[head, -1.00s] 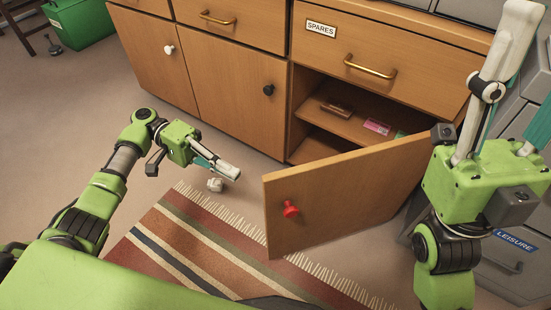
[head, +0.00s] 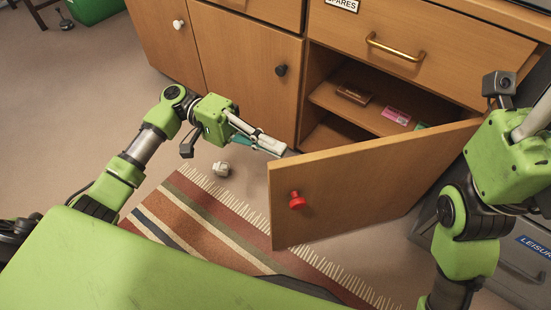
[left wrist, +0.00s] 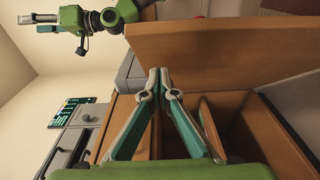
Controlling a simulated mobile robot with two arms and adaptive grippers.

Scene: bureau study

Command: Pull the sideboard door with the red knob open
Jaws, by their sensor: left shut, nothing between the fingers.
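The sideboard door (head: 365,190) with the red knob (head: 297,200) stands ajar, swung well out from the sideboard. Its free edge is at the left. My left gripper (head: 281,149) is shut and empty, its tips close to the top corner of that free edge, apart from the knob. I cannot tell whether they touch the door. In the left wrist view the shut fingertips (left wrist: 160,72) show below the door panel (left wrist: 220,50), with the open compartment (left wrist: 250,125) to the right. My right gripper (head: 540,118) is at the right, its fingers cut off by the frame.
Inside the compartment, a brown item (head: 353,93) and a pink item (head: 396,116) lie on the shelf. A drawer with a brass handle (head: 395,50) is above. Grey drawers stand at right.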

